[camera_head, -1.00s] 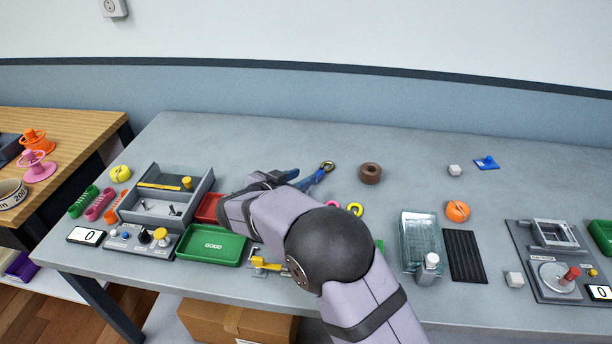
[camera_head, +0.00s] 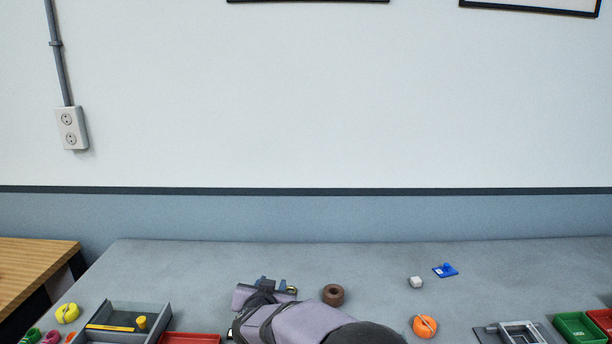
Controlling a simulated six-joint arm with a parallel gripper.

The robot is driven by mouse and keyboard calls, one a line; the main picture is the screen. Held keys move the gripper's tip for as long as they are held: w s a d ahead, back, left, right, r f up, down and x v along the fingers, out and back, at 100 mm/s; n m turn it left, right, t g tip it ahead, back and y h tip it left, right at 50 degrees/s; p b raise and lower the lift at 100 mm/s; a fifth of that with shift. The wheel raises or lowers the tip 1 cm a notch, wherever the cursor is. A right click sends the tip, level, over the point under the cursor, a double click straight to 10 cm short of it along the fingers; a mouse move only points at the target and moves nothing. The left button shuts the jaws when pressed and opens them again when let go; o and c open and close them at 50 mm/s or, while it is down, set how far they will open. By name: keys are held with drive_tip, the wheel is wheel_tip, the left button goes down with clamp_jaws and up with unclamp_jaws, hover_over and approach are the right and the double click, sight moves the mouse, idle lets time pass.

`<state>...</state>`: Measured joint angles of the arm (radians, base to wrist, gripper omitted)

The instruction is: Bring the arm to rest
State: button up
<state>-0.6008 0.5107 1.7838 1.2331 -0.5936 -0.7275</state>
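My arm comes in from the bottom edge of the head view, with its purple wrist links over the grey bench (camera_head: 385,272). My gripper (camera_head: 240,312) is at the arm's left end, mostly hidden by the wrist and dark bands. Its fingers cannot be made out, nor whether it holds anything. A small part of a blue tool (camera_head: 283,286) shows just behind the wrist. I cannot tell if they touch.
A brown ring (camera_head: 333,294) lies right of the wrist. A grey tray (camera_head: 118,320) and red tray (camera_head: 190,338) are at left.

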drive_tip(key=s+d+f+g+p, duration=0.1)
drive_tip(key=s+d+g, duration=0.3)
drive_tip(key=s+d, duration=0.4)
drive_tip(key=s+d+f+n+g+p, duration=0.1)
drive_tip(key=s+d, duration=0.7)
drive_tip(key=s, duration=0.8)
drive_tip(key=s+d+f+n+g+p, duration=0.1)
drive_tip(key=s+d+f+g+p, duration=0.1)
drive_tip(key=s+d+g+p, duration=0.2)
drive_tip(key=s+d+g, duration=0.3)
drive_tip(key=s+g, duration=0.1)
drive_tip(key=s, duration=0.4)
drive_tip(key=shift+d+f+p, duration=0.3)
drive_tip(key=shift+d+f, duration=0.1)
drive_tip(key=shift+s, duration=0.1)
